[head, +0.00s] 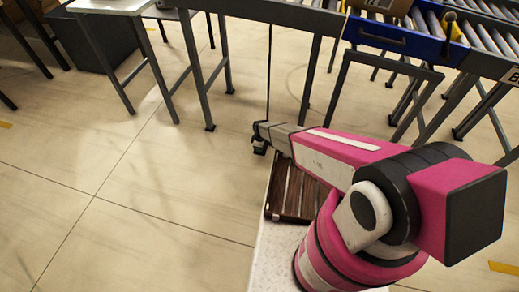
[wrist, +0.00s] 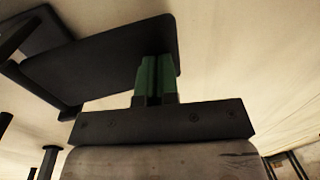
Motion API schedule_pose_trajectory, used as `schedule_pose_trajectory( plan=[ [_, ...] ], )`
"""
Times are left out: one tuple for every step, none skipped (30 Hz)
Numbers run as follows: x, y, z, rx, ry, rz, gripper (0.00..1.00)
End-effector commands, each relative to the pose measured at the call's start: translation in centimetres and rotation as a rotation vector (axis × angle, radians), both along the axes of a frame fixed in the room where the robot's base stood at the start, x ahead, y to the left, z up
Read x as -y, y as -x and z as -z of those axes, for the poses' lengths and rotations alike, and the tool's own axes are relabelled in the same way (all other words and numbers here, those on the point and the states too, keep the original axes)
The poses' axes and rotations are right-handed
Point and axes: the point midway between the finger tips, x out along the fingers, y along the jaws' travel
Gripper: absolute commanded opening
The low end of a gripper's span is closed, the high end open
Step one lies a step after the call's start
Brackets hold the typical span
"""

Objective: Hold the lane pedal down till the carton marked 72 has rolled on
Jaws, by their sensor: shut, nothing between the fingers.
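My gripper (head: 259,138) is low over the floor at the end of my arm, beside a thin dark rod that hangs from the conveyor. In the wrist view its green fingers (wrist: 157,62) are together, with nothing between them. Their tips overlap the edge of a dark flat plate (wrist: 100,62), which looks like the lane pedal. I cannot tell whether it is pressed down. In the head view the pedal is mostly hidden by the gripper. A brown carton (head: 386,5) shows at the top edge, on the conveyor; no number is readable.
The roller conveyor (head: 490,36) runs along the top, with a blue section (head: 395,38) and yellow pieces. Its dark legs stand on the floor near my arm. A white-topped table (head: 108,5) and a dark bin (head: 90,40) are at upper left. The tiled floor at left is clear.

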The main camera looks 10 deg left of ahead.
Motion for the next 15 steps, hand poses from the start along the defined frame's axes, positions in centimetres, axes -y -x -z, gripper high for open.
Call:
schedule_pose_trajectory(
  plan=[
    [-0.2, 0.2, 0.0, -0.005, -0.001, 0.001, 0.00],
    [-0.2, 0.3, -0.5, -0.004, -0.002, 0.001, 0.00],
    [-0.2, 0.4, -1.3, -0.003, -0.002, 0.002, 0.00],
    [-0.1, 0.5, -1.9, -0.002, -0.003, 0.002, 0.00],
    [-0.1, 0.6, -2.6, -0.001, -0.003, 0.003, 0.00],
    [-0.1, 0.7, -3.6, 0.001, -0.004, 0.003, 0.00],
    [-0.1, 0.8, -4.3, 0.002, -0.003, 0.004, 0.00],
    [-0.1, 0.8, -5.0, 0.002, -0.003, 0.004, 0.00],
    [-0.1, 0.9, -5.9, 0.002, -0.003, 0.004, 0.00],
    [-0.1, 1.0, -6.6, 0.002, -0.003, 0.004, 0.00],
    [-0.1, 1.0, -7.3, 0.002, -0.003, 0.004, 0.00],
    [-0.1, 1.1, -8.1, 0.003, -0.003, 0.004, 0.00],
    [-0.1, 1.1, -8.8, 0.003, -0.003, 0.004, 0.00],
    [-0.1, 1.1, -9.4, 0.003, -0.003, 0.004, 0.00],
    [-0.1, 1.2, -10.1, 0.003, -0.002, 0.004, 0.00]
  ],
)
